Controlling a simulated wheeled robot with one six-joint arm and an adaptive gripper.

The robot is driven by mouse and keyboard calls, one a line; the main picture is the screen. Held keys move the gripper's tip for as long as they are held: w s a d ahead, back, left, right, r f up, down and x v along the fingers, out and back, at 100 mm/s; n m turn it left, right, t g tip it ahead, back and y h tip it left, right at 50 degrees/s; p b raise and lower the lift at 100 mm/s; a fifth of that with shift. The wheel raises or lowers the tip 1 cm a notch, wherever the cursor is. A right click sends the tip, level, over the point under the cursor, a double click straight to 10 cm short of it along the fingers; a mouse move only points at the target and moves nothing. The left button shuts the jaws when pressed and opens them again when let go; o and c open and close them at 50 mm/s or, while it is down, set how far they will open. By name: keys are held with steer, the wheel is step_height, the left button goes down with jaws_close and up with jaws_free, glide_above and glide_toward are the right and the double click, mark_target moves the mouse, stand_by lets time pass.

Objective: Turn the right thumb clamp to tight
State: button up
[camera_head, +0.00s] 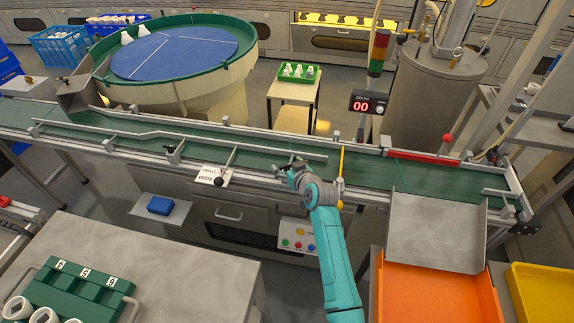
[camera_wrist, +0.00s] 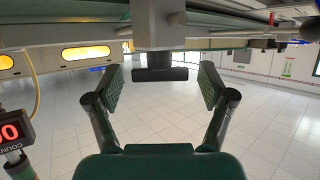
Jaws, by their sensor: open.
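In the wrist view a black T-shaped thumb clamp handle (camera_wrist: 160,74) sits crosswise under a grey block (camera_wrist: 155,30) on the conveyor's underside or edge. My gripper (camera_wrist: 160,88) is open, with one finger on each side of the handle and visible gaps on both sides. In the head view my gripper (camera_head: 290,170) is at the near edge of the green conveyor, at the end of my teal arm. There the handle cannot be made out behind my gripper. Another dark clamp knob (camera_head: 172,153) is on the near rail farther left.
The guide rail (camera_head: 255,150) runs along the green belt (camera_head: 130,138) beside my gripper. A yellow post (camera_head: 341,160) stands close on the right. A white sign (camera_head: 210,177) with a black knob is to the left. A button panel (camera_head: 297,236) is below. The counter (camera_head: 368,104) reads 00.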

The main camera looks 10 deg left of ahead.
steer(key=shift+w+a+f, duration=0.1)
steer(key=shift+w+a, duration=0.1)
steer(key=shift+w, duration=0.05)
steer(key=c, duration=1.2)
steer(key=shift+m+t+h, duration=0.3)
steer(key=shift+m, duration=0.1)
steer(key=shift+s+a+m+t+h, duration=0.1)
steer(key=shift+m+t+h, duration=0.5)
steer(key=shift+m+h, duration=0.85)
steer(key=shift+m+t+h, duration=0.4)
steer(key=shift+m+h, duration=1.15)
steer(key=shift+h, duration=0.4)
steer(key=shift+m+h, duration=0.4)
steer(key=shift+h, duration=0.1)
